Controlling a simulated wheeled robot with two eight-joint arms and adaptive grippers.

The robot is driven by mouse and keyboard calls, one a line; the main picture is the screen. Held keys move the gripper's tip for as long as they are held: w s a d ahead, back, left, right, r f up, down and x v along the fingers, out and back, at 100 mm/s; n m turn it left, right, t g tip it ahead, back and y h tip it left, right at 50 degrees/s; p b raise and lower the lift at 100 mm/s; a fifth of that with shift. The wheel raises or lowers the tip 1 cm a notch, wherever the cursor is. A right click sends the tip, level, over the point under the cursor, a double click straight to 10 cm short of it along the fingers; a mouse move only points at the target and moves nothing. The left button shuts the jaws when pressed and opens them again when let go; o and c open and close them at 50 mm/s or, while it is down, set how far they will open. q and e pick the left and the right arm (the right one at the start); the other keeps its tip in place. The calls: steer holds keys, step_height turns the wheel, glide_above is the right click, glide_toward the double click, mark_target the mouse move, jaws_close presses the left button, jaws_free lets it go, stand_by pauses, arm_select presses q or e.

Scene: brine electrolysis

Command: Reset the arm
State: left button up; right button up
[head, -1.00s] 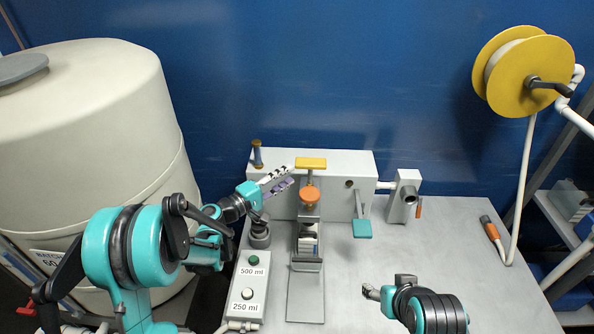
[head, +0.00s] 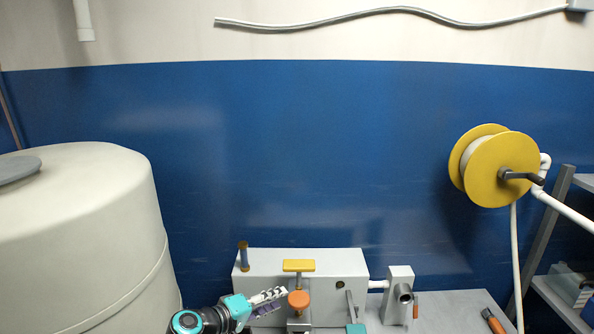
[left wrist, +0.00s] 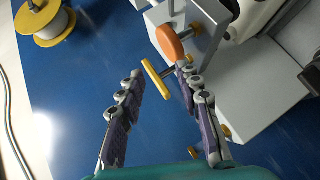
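My left gripper (head: 280,298) is at the bottom of the head view, beside the orange knob (head: 299,300) and below the yellow handle (head: 299,266) of the grey box. In the left wrist view its two fingers are spread apart, with nothing held between them. There the yellow handle (left wrist: 157,82) shows beyond the gap, and the orange knob (left wrist: 169,42) lies just past the right fingertip. I cannot tell whether a finger touches either. My right gripper is outside both current views.
The grey box (head: 335,268) stands on the table (head: 455,308) before a blue wall. A large cream tank (head: 85,245) is at the left. A yellow reel (head: 497,168) hangs at the right, above an orange-handled tool (head: 493,321). The space above the box is clear.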

arm_select(q)
steer(key=s+a+f+m+g+y, duration=0.1)
steer(key=s+a+y, duration=0.4)
steer(key=s, duration=0.7)
steer(key=s+a+f+m+g+y, duration=0.1)
steer(key=s+a+f+m+y, duration=0.3)
steer(key=s, duration=0.8)
steer(key=shift+s+a+m+g+y+b, duration=0.4)
steer(key=shift+a+m+y+b, duration=0.15)
steer(key=shift+a, duration=0.65)
steer(key=shift+f, duration=0.15)
